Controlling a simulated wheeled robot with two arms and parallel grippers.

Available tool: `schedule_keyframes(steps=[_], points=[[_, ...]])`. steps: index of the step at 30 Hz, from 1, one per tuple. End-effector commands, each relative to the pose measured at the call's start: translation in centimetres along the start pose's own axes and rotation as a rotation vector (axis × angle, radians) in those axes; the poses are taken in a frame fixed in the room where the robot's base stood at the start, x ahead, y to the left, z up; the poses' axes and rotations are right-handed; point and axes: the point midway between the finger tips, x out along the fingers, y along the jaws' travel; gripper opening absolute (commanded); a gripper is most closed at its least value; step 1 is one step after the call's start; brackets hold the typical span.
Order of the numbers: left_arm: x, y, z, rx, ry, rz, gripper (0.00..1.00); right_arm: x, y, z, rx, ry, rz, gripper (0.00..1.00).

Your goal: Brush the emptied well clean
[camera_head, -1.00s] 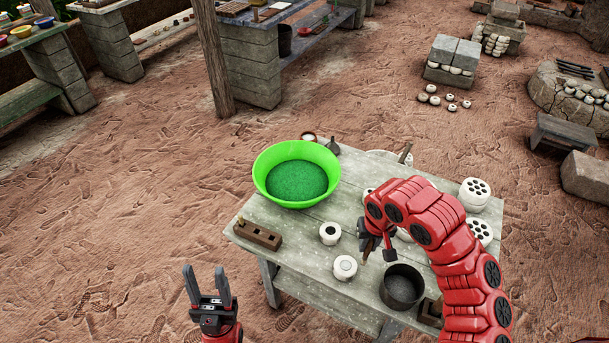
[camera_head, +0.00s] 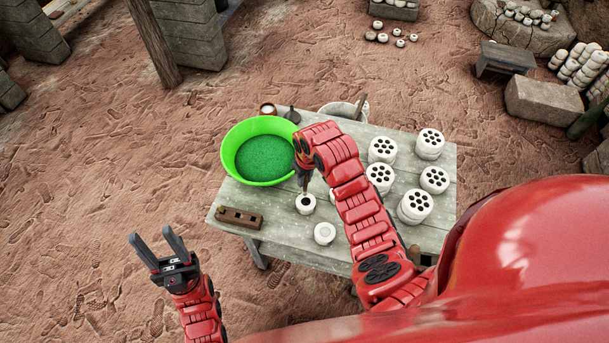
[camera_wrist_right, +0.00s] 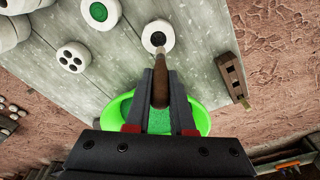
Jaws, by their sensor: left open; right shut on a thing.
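My right gripper (camera_wrist_right: 161,76) is shut on a brown-handled brush (camera_wrist_right: 161,90), which points away from the wrist. The brush tip meets the dark round well of a small white piece (camera_wrist_right: 150,40) in the right wrist view; I cannot tell how deep it reaches. In the head view this white piece (camera_head: 306,207) stands on the table between the green bowl and a second pale piece (camera_head: 324,234), with my right gripper (camera_head: 304,182) just above it. My left gripper (camera_head: 158,249) is open and empty, off the table's left side.
The bright green bowl (camera_head: 231,150) holds green powder. A wooden block with holes (camera_head: 239,218) lies at the table's left edge. Several white pieces with many holes, such as one (camera_head: 382,150), stand at right. My right arm hides part of the table (camera_head: 285,246).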

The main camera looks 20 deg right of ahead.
Motion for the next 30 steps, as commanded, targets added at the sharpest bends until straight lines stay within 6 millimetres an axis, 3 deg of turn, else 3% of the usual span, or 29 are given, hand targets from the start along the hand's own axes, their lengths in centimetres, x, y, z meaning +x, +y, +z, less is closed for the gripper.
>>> schedule_keyframes(steps=[21, 30], points=[[-4.4, 0.2, 0.7, 0.000, 0.000, 0.000, 0.50, 7.3, 0.1, 0.8, 0.001, 0.002, 0.001, 0.00], [-4.9, 0.2, 0.8, 0.000, 0.000, 0.000, 0.50, 8.0, 0.1, 0.9, 0.001, 0.003, 0.001, 0.00]])
